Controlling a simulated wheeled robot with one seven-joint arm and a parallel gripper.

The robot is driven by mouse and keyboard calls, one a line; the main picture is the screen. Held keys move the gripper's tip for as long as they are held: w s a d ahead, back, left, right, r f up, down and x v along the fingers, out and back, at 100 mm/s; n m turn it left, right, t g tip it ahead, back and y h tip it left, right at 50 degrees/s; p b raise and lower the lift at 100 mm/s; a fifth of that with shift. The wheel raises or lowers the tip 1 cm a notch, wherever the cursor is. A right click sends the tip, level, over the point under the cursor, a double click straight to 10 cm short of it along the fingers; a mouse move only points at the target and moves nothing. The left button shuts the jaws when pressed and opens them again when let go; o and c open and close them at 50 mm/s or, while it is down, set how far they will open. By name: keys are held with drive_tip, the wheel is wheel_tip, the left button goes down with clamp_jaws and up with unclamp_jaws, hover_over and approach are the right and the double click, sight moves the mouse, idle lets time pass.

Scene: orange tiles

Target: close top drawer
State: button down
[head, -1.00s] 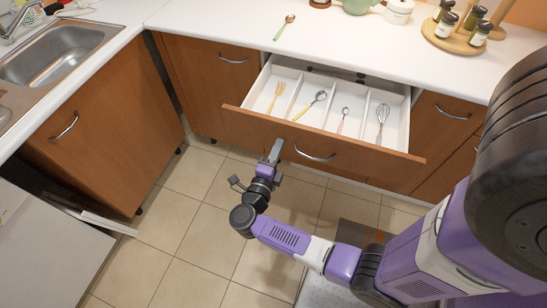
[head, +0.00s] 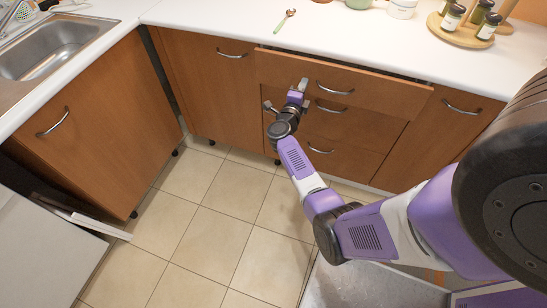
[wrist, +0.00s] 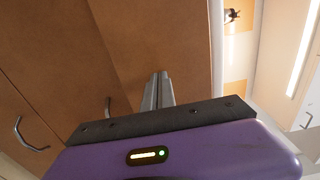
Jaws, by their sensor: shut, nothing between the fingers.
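The top drawer (head: 380,96) has a brown wooden front with a curved metal handle. In the wrist view the shut fingers (wrist: 158,88) point at a brown wooden panel (wrist: 165,40). Whether the fingertips touch the wood I cannot tell.
More drawers (head: 345,125) lie below. A brown cabinet door (head: 205,85) is at left, and another (head: 455,125) at right. The sink (head: 55,50) is at far left. The counter holds a green-handled spoon (head: 285,20) and a wooden jar stand (head: 465,35). Tiled floor (head: 200,220) is open in front.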

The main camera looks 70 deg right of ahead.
sight(308, 75)
drive_tip(key=d+b, duration=0.1)
drive_tip(key=d, duration=0.3)
drive_tip(key=shift+w+d, duration=0.15)
drive_tip(key=shift+d, duration=0.25)
drive_tip(key=shift+d+r+b, duration=0.15)
drive_tip(key=shift+d+b, duration=0.2)
drive_tip(key=shift+r, duration=0.1)
